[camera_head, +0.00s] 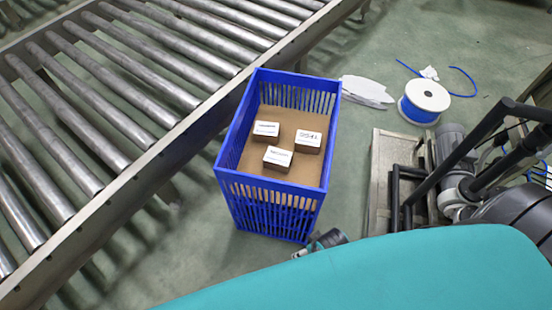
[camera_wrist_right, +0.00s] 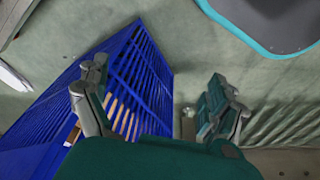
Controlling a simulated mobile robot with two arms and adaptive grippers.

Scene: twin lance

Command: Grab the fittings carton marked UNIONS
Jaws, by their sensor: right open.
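Three small cartons with white tops lie on a brown board inside the blue crate (camera_head: 268,188): a left carton (camera_head: 266,132), a right carton (camera_head: 308,141) and a front carton (camera_head: 278,158). Dark print shows on their tops, but it is too small for me to tell which is marked UNIONS. My right gripper (camera_head: 318,245) is low outside the crate, by its near right corner, partly hidden by my teal body. In the right wrist view my right gripper (camera_wrist_right: 157,88) is open, its fingers apart and empty, with the crate's slatted wall (camera_wrist_right: 145,75) beside and beyond the left finger. My left gripper is out of view.
A roller conveyor (camera_head: 120,90) runs along the crate's left side. A white and blue spool (camera_head: 425,100), a loose blue cord and flat pale sheets (camera_head: 366,90) lie on the floor to the right. Dark-framed machinery (camera_head: 455,170) stands at the right.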

